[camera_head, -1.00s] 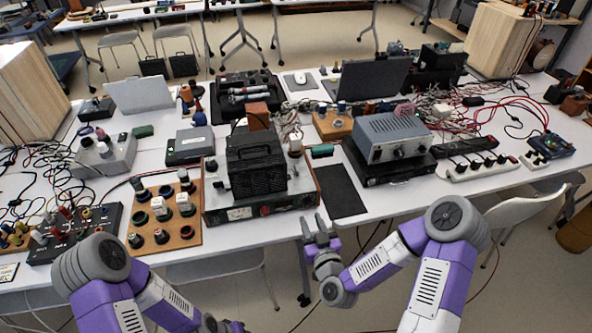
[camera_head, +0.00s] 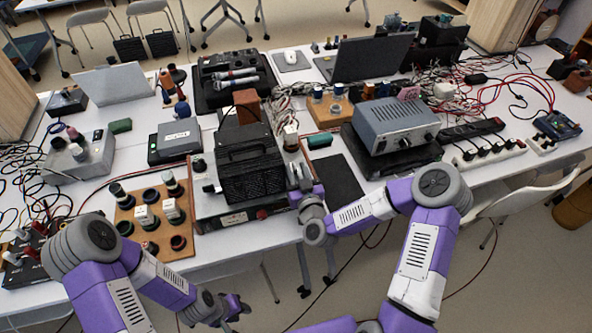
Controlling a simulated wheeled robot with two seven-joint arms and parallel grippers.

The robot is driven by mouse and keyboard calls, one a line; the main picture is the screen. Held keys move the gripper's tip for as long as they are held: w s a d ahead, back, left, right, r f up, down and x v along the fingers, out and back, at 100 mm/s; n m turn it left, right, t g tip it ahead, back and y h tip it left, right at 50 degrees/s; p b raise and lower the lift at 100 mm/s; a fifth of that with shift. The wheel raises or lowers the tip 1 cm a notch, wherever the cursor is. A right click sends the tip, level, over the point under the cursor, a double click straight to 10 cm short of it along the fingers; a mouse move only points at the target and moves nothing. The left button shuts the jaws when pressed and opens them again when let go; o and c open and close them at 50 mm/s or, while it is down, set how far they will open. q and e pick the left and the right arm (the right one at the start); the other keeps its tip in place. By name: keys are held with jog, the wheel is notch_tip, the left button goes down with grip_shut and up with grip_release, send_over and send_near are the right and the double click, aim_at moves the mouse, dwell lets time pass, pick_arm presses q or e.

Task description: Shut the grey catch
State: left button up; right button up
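I cannot make out a grey catch for certain at this size. A black ribbed box (camera_head: 250,173) with a top handle stands on a flat grey device (camera_head: 210,210) near the table's front edge. My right gripper (camera_head: 299,174) is just right of the black box, over the front of the table, with its fingers pointing away from me. Its fingers look a little apart with nothing seen between them; whether it touches anything is unclear. My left gripper (camera_head: 232,308) is low in front of the table, away from the devices, its finger gap unclear.
A wooden board of knobs (camera_head: 183,247) lies left of the black box. A black mat (camera_head: 337,184) and a grey instrument (camera_head: 397,122) are to the right. An open black case (camera_head: 208,97) lies behind. Cables spread across both ends of the table.

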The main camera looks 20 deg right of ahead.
jog(key=shift+w, duration=0.4)
grip_shut()
